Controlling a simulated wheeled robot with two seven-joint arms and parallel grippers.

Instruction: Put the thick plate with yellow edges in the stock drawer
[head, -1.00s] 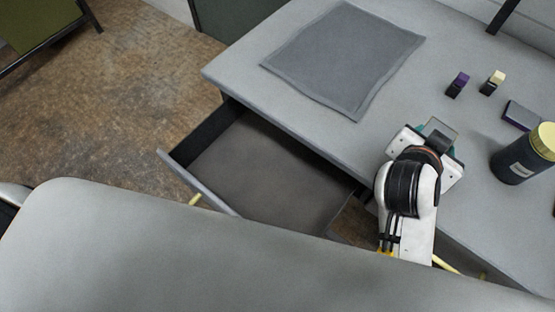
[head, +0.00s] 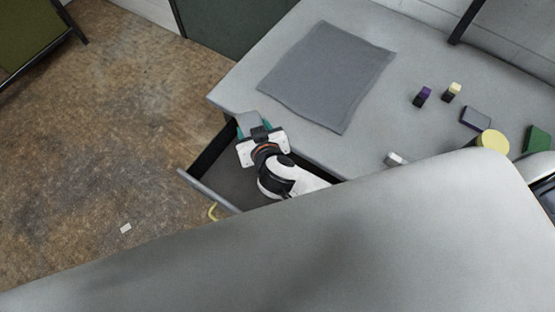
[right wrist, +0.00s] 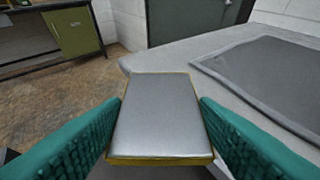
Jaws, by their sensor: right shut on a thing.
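My right gripper (head: 254,129) is shut on a thick grey plate (head: 248,121). In the right wrist view the plate (right wrist: 160,115) shows yellow edges and lies between the two teal finger pads (right wrist: 160,130). The open drawer (head: 222,172) juts out from under the table's front edge. The gripper and plate are over the drawer's back left part in the head view, close to the table edge. How high the plate is above the drawer floor I cannot tell. My own arm hides part of the drawer. My left gripper is not in view.
A grey mat (head: 325,75) lies on the table (head: 235,95). Two small blocks, purple-topped (head: 423,96) and cream-topped (head: 452,91), a purple-edged block (head: 476,118), a yellow-lidded jar (head: 492,141) and a green block (head: 537,139) are at the right.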

